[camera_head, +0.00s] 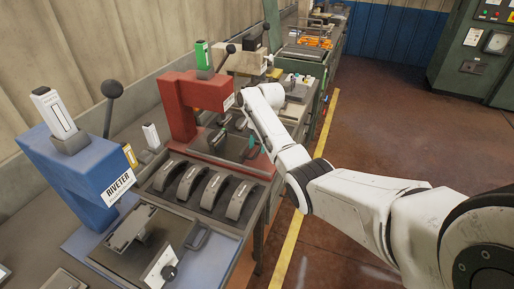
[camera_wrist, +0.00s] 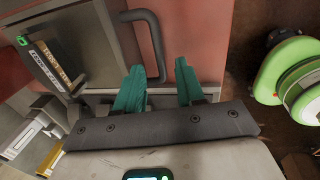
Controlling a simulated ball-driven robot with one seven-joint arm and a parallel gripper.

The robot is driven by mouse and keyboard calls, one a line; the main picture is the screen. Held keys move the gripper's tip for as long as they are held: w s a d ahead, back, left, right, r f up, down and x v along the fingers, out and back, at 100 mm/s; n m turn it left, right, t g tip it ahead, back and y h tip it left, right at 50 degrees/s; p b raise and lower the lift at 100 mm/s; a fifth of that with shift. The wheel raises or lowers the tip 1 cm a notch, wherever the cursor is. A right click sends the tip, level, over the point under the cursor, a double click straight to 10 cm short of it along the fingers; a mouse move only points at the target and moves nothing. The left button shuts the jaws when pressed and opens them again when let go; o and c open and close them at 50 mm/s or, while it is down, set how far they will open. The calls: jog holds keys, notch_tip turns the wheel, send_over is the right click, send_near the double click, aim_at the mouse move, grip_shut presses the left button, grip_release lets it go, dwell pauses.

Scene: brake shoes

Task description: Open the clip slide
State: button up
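A grey metal slide plate (camera_wrist: 75,45) lies on the red machine (camera_head: 195,95), with a dark bar handle (camera_wrist: 155,40) on its side. I take this as the clip slide; its label is too small to read. My gripper (camera_wrist: 159,68) is open, its two teal fingers apart. The lower end of the handle shows between the fingertips in the wrist view. I cannot tell whether the fingers touch it. In the head view my gripper (camera_head: 252,141) is at the right side of the red machine, and my arm hides part of that area.
A blue riveter (camera_head: 80,170) stands at the left. A tray with several brake shoes (camera_head: 215,192) lies between the blue and red machines. More machines stand behind. The floor (camera_head: 390,130) to the right is clear. A green and white round object (camera_wrist: 295,75) shows at right in the wrist view.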

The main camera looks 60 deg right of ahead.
jog(key=shift+w+f, duration=0.2)
jog(key=shift+f, duration=0.9)
jog(key=shift+c, duration=0.5)
grip_shut()
